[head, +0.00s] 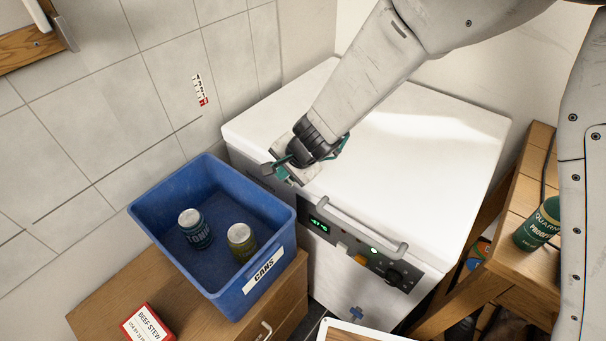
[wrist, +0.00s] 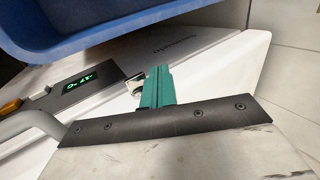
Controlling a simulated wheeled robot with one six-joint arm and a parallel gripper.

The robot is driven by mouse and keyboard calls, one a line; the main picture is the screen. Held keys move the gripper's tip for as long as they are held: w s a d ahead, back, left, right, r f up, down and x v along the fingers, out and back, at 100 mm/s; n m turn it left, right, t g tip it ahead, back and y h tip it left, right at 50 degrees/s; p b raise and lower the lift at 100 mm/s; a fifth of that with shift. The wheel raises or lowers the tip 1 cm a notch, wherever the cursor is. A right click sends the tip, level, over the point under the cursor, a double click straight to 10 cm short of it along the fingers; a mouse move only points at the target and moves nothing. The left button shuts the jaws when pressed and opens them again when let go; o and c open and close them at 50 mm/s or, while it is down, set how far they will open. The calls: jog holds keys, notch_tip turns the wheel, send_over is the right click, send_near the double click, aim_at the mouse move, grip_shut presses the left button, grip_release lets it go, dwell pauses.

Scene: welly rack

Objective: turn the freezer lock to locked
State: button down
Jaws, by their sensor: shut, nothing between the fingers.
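The white chest freezer (head: 400,140) stands in the middle, its lid down. Its dark front panel (head: 370,262) carries a green display (head: 319,226), which also shows in the wrist view (wrist: 80,84). My gripper (head: 283,173) is at the front left edge of the freezer, its teal fingers shut and empty. In the wrist view the fingers (wrist: 155,87) are right beside a small silver metal piece (wrist: 135,82) at the panel's end. This may be the lock; its turned position cannot be told. In the head view my gripper hides that spot.
A blue bin (head: 168,200) labelled CANS, holding two cans, stands close to the left of the freezer, near my gripper. A grey lid handle (head: 360,228) juts out in front. A wooden table with a green can (head: 538,225) is at the right.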

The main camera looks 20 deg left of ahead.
jog(key=shift+w+d+r, duration=0.2)
jog(key=shift+d+r, duration=0.1)
jog(key=shift+d, duration=0.3)
jog(key=shift+s+a+f, duration=0.1)
jog(key=shift+a+f, duration=0.25)
jog(key=shift+a, duration=0.4)
jog(key=shift+r, duration=0.8)
